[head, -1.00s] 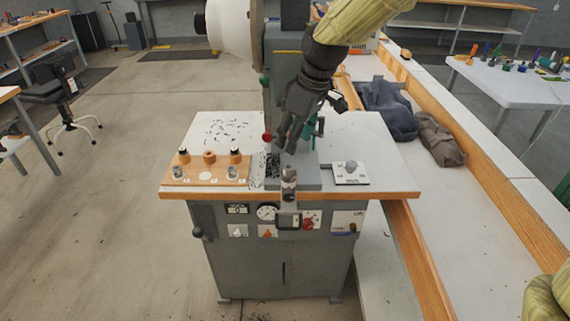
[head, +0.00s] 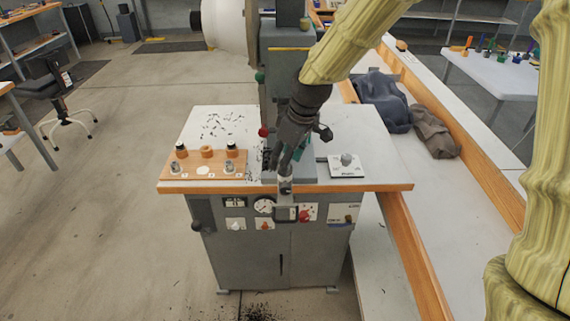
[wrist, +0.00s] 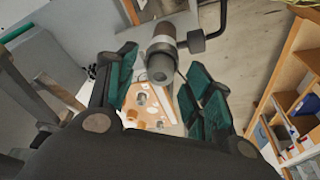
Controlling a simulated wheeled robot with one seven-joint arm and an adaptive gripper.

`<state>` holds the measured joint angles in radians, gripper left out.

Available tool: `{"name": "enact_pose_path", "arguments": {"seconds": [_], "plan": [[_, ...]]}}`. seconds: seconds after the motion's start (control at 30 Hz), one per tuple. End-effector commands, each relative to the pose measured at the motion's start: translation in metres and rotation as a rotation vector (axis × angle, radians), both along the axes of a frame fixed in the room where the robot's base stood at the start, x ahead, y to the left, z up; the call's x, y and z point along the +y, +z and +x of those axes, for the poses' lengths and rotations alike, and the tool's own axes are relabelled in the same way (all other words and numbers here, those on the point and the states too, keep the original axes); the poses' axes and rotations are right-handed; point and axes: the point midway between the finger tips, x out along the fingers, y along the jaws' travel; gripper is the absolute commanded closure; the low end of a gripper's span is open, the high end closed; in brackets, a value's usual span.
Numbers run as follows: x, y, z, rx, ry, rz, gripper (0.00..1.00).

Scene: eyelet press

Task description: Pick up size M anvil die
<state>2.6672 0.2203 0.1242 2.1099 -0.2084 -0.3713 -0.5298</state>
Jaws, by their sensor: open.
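My gripper (head: 289,158) hangs over the front of the press, its fingers pointing down. In the wrist view its green-padded fingers (wrist: 165,92) are apart, with a grey cylinder (wrist: 160,66) with a side handle showing between them; I cannot tell whether they touch it. A silver post (head: 285,186) stands at the press front just below the fingertips; its top is partly hidden. I cannot read which die is M.
A white plate (head: 347,172) with a silver knob sits right of the press. The press column (head: 280,70) rises behind my gripper. Black bits lie on the tabletop (head: 215,120). Dark cloth (head: 385,100) lies on the bench at right.

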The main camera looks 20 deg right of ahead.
Motion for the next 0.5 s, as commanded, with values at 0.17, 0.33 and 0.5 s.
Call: {"name": "enact_pose_path", "arguments": {"seconds": [0.17,0.33,0.5], "plan": [[0.0007,-0.0037,0.0006,0.0,0.0,0.0,0.48],[0.0007,-0.0036,0.0006,0.0,0.0,0.0,0.52],[0.0006,-0.0034,0.0006,0.0,0.0,0.0,0.83]]}}
